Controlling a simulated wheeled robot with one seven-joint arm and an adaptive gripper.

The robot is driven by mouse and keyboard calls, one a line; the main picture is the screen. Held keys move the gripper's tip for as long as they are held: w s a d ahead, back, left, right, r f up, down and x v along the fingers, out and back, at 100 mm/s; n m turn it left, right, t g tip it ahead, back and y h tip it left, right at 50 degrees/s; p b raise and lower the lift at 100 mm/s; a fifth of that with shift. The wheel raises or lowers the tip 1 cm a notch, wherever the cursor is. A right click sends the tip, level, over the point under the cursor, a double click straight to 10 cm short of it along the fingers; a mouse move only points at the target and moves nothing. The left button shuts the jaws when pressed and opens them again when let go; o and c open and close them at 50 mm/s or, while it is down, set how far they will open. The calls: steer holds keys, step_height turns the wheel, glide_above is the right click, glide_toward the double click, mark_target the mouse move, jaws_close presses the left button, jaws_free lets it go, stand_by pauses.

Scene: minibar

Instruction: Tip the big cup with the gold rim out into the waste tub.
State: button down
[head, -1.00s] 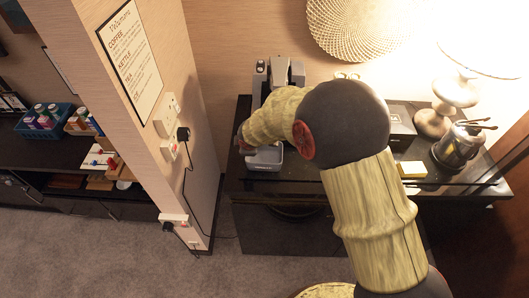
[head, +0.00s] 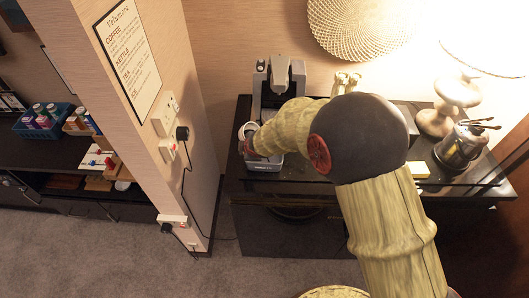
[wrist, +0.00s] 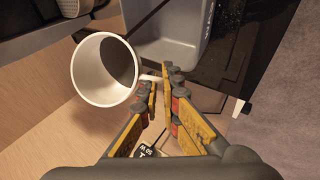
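The big cup (wrist: 103,68) is white, and I look into its dark inside in the wrist view. No gold shows clearly on its rim. It also shows in the head view (head: 248,129), mouth upward, beside the coffee machine. My gripper (wrist: 160,80) has its fingertips close together on the cup's handle, with the cup to their left; the grip itself is partly hidden. The grey waste tub (wrist: 165,22) lies just beyond the fingertips in the wrist view. In the head view the tub (head: 264,167) is partly covered by my arm, in front of the coffee machine.
The coffee machine (head: 277,80) stands behind the tub on the dark counter (head: 315,187). A socket wall (head: 165,120) rises close to the left.

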steer(key=shift+r+t+y+b, duration=0.1)
steer(key=shift+t+y+b, duration=0.6)
steer(key=shift+t+y, duration=0.3)
stand_by(1.4)
steer(key=shift+s+d+r+m+t+y+b, duration=0.1)
steer(key=shift+r+m+t+y+b, duration=0.15)
steer(key=shift+t+y+b, duration=0.6)
stand_by(1.1)
steer(key=shift+d+f+y+b, duration=0.1)
steer(key=shift+f+y+b, duration=0.15)
steer(key=shift+b, duration=0.65)
steer(key=shift+s+d+f+t+y+b, duration=0.3)
steer(key=shift+f+t+y+b, duration=0.1)
steer(key=shift+b, duration=0.95)
steer(key=shift+r, duration=0.15)
